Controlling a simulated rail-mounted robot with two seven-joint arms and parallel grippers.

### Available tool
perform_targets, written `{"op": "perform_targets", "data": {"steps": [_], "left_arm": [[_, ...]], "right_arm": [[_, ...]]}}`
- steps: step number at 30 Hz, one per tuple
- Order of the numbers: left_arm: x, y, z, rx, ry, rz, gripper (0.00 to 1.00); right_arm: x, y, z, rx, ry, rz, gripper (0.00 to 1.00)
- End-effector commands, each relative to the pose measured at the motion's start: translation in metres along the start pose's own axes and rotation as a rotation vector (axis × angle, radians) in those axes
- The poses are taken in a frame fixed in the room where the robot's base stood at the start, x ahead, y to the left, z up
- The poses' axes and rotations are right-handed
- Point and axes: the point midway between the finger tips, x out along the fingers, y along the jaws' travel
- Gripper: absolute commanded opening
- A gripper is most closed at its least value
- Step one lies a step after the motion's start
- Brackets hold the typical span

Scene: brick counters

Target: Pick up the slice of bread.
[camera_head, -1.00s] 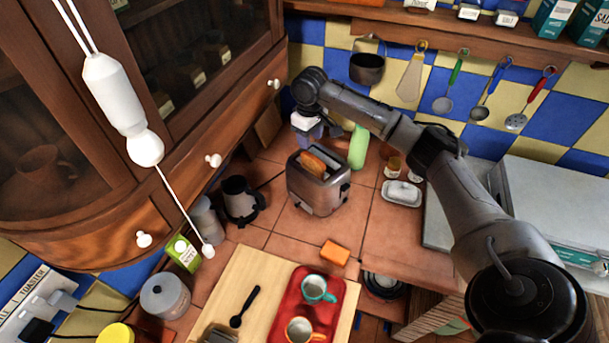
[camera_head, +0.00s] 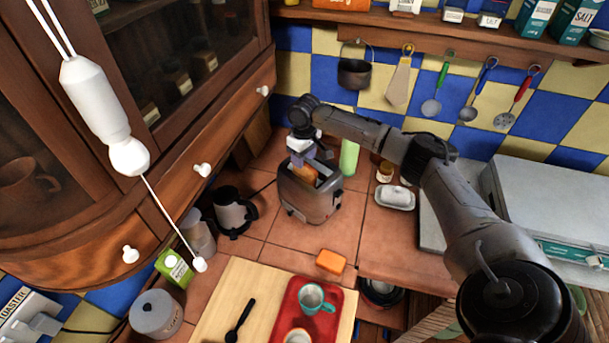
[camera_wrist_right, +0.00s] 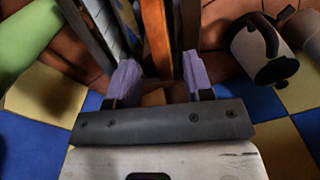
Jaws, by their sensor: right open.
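The slice of bread (camera_head: 304,180) stands upright in a slot of the metal toaster (camera_head: 312,200), its top showing above the slot. My right gripper (camera_head: 301,160) is just above the toaster and partly covers the bread. In the right wrist view the bread (camera_wrist_right: 155,35) is a brown strip between the toaster's dark metal walls. There the gripper's two purple finger pads (camera_wrist_right: 160,80) are spread apart, one on each side of the bread's line. I cannot tell whether they touch the bread. My left gripper is out of view.
A green bottle (camera_head: 349,157) stands right behind the toaster, and a dark jug (camera_head: 234,212) stands to its left. A butter dish (camera_head: 396,197) is to the right. An orange block (camera_head: 331,262) and a red tray (camera_head: 279,328) with cups are in front. The cabinet (camera_head: 190,160) overhangs the left side.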

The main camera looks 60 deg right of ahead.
Motion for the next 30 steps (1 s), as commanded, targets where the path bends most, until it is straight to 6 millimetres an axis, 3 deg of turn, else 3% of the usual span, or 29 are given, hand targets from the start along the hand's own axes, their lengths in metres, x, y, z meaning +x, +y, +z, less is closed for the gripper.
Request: {"op": "perform_targets", "data": {"steps": [9, 20, 30], "left_arm": [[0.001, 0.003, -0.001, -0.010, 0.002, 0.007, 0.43], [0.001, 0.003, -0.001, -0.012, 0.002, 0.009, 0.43], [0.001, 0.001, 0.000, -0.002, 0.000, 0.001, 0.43]], "right_arm": [[0.039, -0.002, 0.001, 0.000, -0.002, 0.001, 0.47], [0.044, -0.002, 0.002, -0.001, -0.001, 0.001, 0.46], [0.044, -0.002, 0.001, -0.001, -0.001, 0.001, 0.13]]}}
